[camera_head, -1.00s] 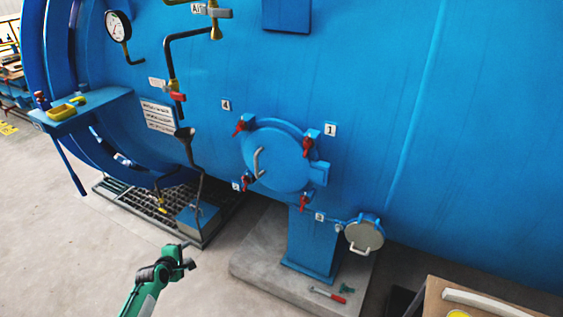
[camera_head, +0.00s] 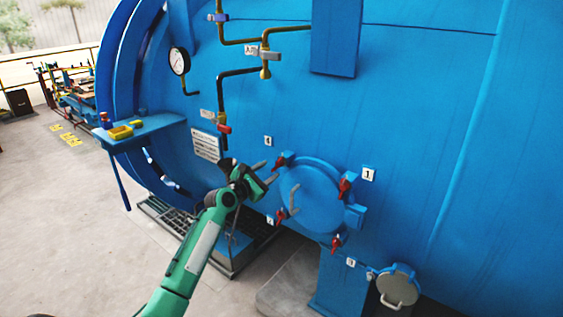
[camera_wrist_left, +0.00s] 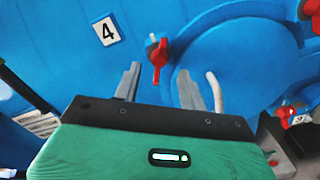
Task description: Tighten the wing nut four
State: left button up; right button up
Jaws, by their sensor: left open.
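Wing nut four is the red wing nut (camera_head: 280,163) at the upper left of the round blue hatch (camera_head: 312,203), near the label 4 (camera_head: 268,141). In the left wrist view the red wing nut (camera_wrist_left: 159,60) hangs on its bolt, right of the label 4 (camera_wrist_left: 106,31). My left gripper (camera_head: 268,172) is open and empty, just left of and slightly below that nut. In the wrist view its fingers (camera_wrist_left: 158,88) stand apart, with the nut ahead of and between them, apart from both. My right gripper is not in view.
Other red wing nuts (camera_head: 345,187) (camera_head: 336,243) sit around the hatch rim, and a curved handle (camera_head: 294,200) stands out from its face. Pipes with a red valve handle (camera_head: 224,129) run above left. A small grey-lidded port (camera_head: 398,289) is at lower right.

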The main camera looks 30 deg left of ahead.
aim_at(279, 164)
pick_arm(q)
jog(key=w, duration=0.5)
jog(key=shift+w+d, duration=0.15)
jog(key=shift+w, duration=1)
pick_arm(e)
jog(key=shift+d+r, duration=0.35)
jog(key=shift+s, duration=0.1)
pick_arm(q)
grip_shut()
jog(key=shift+d, duration=0.1)
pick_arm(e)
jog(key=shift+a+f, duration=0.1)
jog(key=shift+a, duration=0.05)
